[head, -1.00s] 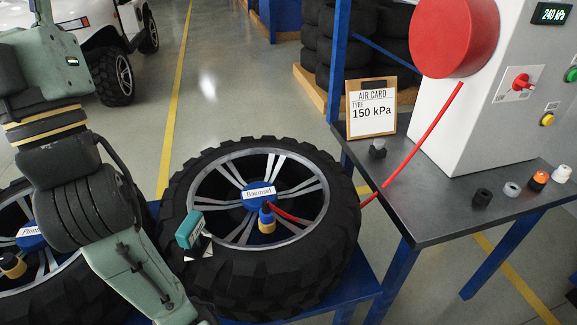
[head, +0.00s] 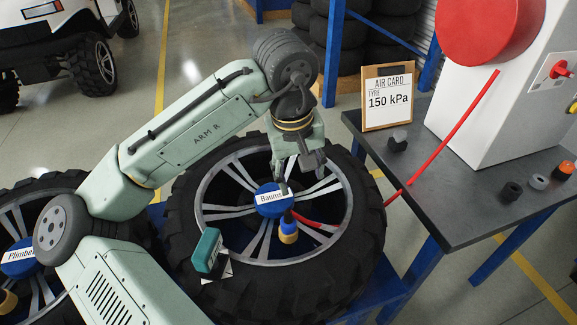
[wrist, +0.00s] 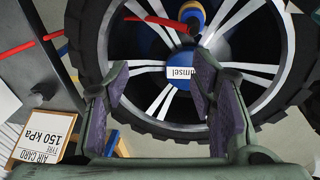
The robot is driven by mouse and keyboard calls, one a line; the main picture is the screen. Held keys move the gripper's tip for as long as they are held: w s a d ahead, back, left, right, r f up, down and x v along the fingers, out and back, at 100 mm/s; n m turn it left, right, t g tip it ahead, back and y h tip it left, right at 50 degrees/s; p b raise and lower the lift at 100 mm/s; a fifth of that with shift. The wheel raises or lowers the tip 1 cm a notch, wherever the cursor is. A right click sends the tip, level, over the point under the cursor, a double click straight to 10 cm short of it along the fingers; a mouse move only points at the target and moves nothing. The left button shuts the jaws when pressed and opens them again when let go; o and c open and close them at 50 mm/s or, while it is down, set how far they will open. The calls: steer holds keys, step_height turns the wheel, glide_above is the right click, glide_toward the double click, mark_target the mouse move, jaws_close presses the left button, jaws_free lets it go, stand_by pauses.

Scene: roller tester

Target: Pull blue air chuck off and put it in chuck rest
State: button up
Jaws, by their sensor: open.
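The blue air chuck (head: 287,219) stands upright on a yellow-brass piece (head: 288,236) at the wheel of the middle tyre (head: 345,255), just below the blue hub cap (head: 272,198). The red hose (head: 318,224) joins it. In the wrist view the chuck (wrist: 190,17) is at the top, beyond the fingertips. My gripper (head: 303,172) is above the wheel, up and right of the chuck in the head view, apart from it. Its fingers are open and empty in the wrist view (wrist: 160,88). A small dark grey holder (head: 397,143) on the table may be the chuck rest.
A teal gauge-like block (head: 207,250) is on the tyre's near left side. The grey table (head: 440,185) at the right bears the air card (head: 389,98), the white machine with a red reel (head: 490,30), and small knobs (head: 511,191). A second tyre is at the left.

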mark_target(288, 210)
steer(key=s+a+f+g, duration=0.1)
steer(key=s+a+f+g+y, duration=0.1)
steer(key=shift+a+f+n, duration=0.25)
steer(key=shift+f+n, duration=0.05)
steer(key=shift+n, duration=0.1)
step_height(288, 210, down, 10)
steer(key=shift+r, duration=0.1)
steer(key=shift+d, duration=0.1)
jaws_close()
stand_by(0.9)
steer(key=shift+r+p, duration=0.65)
steer(key=shift+p, duration=0.3)
stand_by(0.5)
